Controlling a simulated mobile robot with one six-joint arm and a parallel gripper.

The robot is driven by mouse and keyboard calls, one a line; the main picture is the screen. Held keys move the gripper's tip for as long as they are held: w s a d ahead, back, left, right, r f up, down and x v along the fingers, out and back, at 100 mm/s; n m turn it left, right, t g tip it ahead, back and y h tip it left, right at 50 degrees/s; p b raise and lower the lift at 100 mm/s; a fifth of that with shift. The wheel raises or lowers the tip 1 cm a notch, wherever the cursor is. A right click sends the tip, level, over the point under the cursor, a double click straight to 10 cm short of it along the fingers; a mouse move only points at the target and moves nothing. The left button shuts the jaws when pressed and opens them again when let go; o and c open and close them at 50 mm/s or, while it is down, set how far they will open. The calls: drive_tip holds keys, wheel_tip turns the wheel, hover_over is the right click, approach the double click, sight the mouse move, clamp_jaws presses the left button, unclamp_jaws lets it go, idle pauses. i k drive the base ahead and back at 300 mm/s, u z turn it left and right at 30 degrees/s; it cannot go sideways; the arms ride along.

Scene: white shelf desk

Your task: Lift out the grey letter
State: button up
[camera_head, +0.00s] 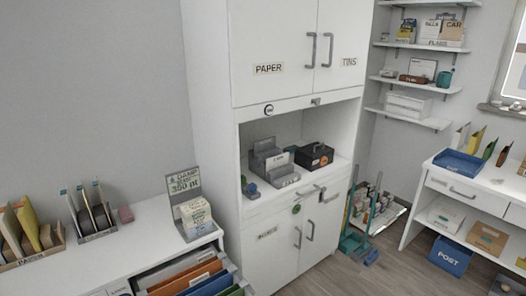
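No letter can be made out with certainty as the grey one. A pale, greyish upright piece (461,136) stands at the back of the white desk on the right, beside a yellow one (476,139), a green one (490,148) and a brown one (503,155). A grey stepped rack (277,173) stands in the open niche of the white cabinet, with pale paper in it; its contents are too small to tell. My gripper is not in view.
A blue tray (457,167) lies on the right desk (437,176). A blue POST box (450,256) stands below it. A black box (314,157) shares the niche. Blue-green brooms (353,238) lean by the cabinet.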

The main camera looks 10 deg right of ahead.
sight(261, 146)
drive_tip(key=u, duration=0.15)
drive_tip(key=k, duration=0.95)
drive_tip(key=z, duration=1.35)
drive_tip(key=i, duration=2.55)
